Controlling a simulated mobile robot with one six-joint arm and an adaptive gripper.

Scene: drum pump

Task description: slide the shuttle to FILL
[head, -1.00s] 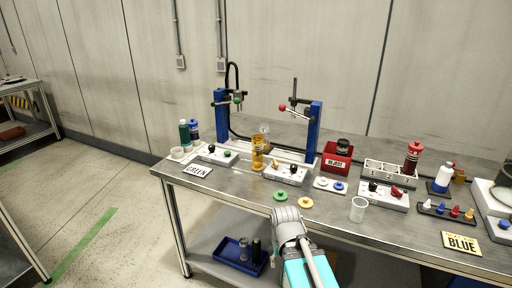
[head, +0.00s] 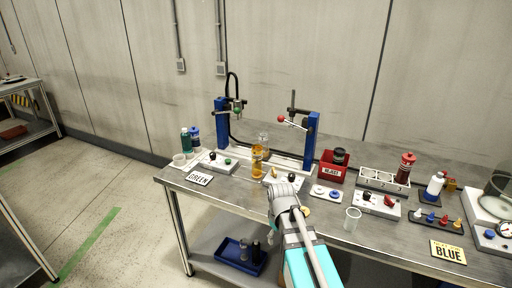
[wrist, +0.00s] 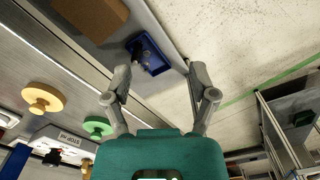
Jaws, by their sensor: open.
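The filling rig stands at the back left of the bench in the head view, with a blue post at each end (head: 222,122) (head: 311,139) and a pale rail between them. An amber bottle (head: 257,160) stands upright at the front of the rig, with a clear vessel (head: 264,141) behind it. I cannot make out the shuttle itself or a FILL mark.
A yellow knobbed disc (wrist: 43,97) and a green one (wrist: 98,126) lie on the bench near my gripper. A red bin (head: 333,165), a clear cup (head: 352,219) and a white switch box (head: 376,204) stand to the right. A blue tray (head: 238,254) sits on the lower shelf.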

